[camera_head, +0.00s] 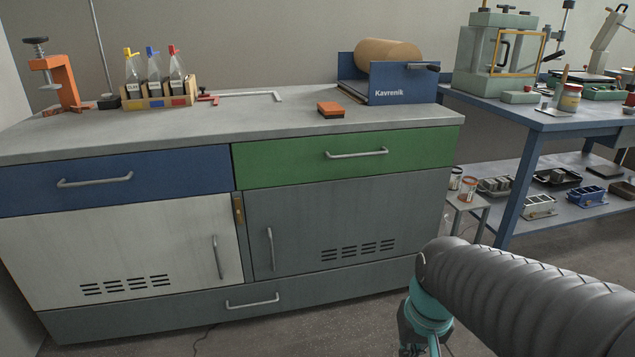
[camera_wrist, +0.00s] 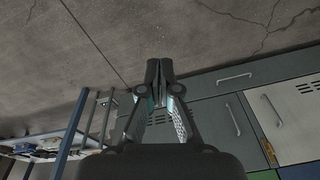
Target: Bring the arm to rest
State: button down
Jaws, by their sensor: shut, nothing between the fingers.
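My gripper (camera_wrist: 160,72) shows in the wrist view with its two fingertips together and nothing between them. It is over the bare concrete floor, in front of the grey cabinet (camera_wrist: 225,110), apart from everything. In the head view my arm reaches in from the lower right. A dark part of the arm's end hangs low at the bottom edge, in front of the cabinet's right side; the fingertips cannot be made out there.
The bench top (camera_head: 230,130) holds a bottle rack (camera_head: 158,102), an orange clamp (camera_head: 66,82), an orange block (camera_head: 330,109) and a blue roll dispenser (camera_head: 403,84). A blue table (camera_head: 530,150) and a small stool (camera_head: 467,203) stand right. The drawers and doors look shut. Floor before the bench is clear.

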jog(key=s+r+t+p, duration=0.1)
jog(key=s+r+t, duration=0.3)
jog(key=r, duration=0.5)
jog(key=shift+s+d+r, duration=0.15)
jog(key=shift+s+r, duration=0.25)
jog(key=shift+s, duration=0.05)
